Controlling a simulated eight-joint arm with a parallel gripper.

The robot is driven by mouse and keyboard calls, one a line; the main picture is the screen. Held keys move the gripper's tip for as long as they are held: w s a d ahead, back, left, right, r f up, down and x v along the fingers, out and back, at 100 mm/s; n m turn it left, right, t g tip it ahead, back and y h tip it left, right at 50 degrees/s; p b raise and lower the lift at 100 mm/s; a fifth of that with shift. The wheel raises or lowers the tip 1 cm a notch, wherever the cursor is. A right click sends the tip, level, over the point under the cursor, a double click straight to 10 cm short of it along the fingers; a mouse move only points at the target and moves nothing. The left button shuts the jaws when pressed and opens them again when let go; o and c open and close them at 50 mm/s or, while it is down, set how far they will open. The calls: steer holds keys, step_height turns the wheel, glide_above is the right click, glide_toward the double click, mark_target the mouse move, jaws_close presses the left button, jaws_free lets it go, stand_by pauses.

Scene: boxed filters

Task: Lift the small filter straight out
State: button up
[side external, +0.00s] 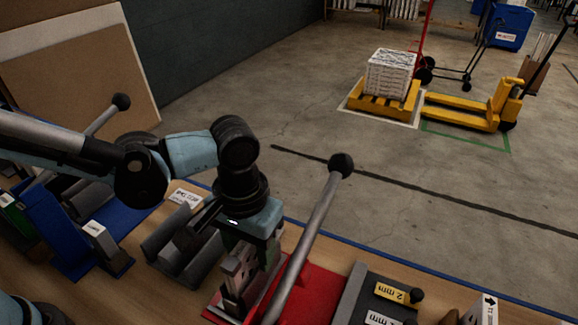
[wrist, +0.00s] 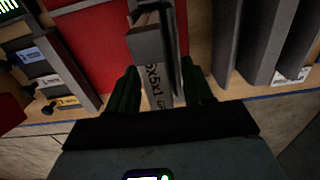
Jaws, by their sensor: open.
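In the wrist view, a narrow grey boxed filter (wrist: 158,90) with dark print reading roughly "5x5x1" stands between my two fingers. My gripper (wrist: 160,92) is open, with a dark finger on each side of it. A grey block-like upper part (wrist: 150,38) shows just beyond the print; I cannot tell whether it belongs to the filter. In the side view my gripper (side external: 246,265) points down at the left part of the red mat (side external: 318,292). The filter is mostly hidden there by the gripper, and contact with the fingers cannot be told.
A grey lever with a black knob (side external: 341,165) rises close to the right of my gripper. A grey slotted holder (side external: 185,248) stands to the left. Labelled drawers or plates (side external: 392,293) lie to the right.

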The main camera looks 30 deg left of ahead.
jaws_close()
stand_by(0.3)
steer(key=shift+r, duration=0.1)
